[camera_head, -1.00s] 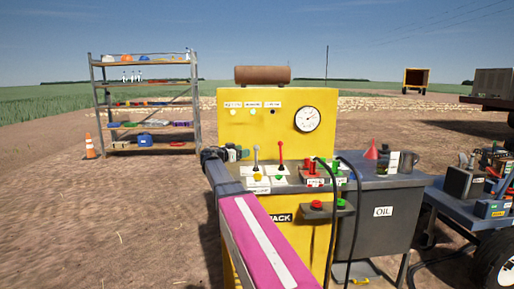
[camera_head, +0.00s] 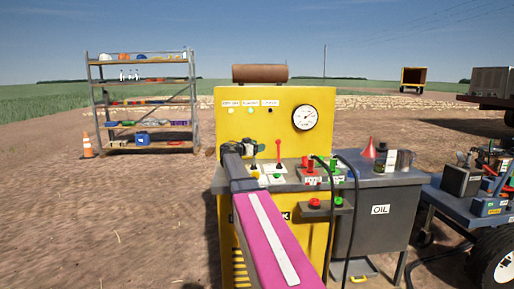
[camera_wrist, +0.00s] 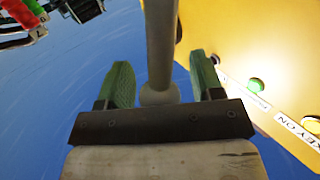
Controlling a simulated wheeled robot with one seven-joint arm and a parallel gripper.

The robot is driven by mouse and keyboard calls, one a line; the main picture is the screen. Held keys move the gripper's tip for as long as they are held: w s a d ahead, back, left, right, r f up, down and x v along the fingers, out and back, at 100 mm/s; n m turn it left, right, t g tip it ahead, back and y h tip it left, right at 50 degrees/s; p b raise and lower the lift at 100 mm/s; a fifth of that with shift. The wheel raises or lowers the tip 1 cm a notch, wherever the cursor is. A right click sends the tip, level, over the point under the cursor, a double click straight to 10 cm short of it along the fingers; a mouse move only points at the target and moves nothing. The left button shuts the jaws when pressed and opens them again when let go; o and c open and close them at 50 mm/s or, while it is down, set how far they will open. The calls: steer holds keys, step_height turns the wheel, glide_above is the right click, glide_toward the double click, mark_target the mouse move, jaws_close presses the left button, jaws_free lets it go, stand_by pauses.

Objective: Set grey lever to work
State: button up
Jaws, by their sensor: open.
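The yellow machine (camera_head: 232,105) carries a control shelf with levers. The grey lever is largely hidden behind my gripper (camera_head: 252,146) in the head view. The fingers are open, with a visible gap on each side of the shaft. The red lever (camera_head: 279,152) stands upright just to the right of my gripper.
Red and green controls (camera_head: 311,172) and black hoses sit to the right on the machine. A grey oil cabinet (camera_head: 372,225) with a red funnel (camera_head: 369,148) stands beside it. A yellow panel with labels (camera_wrist: 297,130) is close to my gripper in the wrist view.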

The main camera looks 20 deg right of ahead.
jaws_close()
steer(key=w+d+n+g+y, duration=0.1)
steer(key=w+d+n+y, duration=0.1)
steer(key=w+n, duration=0.2)
steer(key=shift+w+f+g+y, duration=0.3)
steer(key=shift+w+f, duration=0.05)
steer(key=shift+w, duration=1.4)
jaws_free()
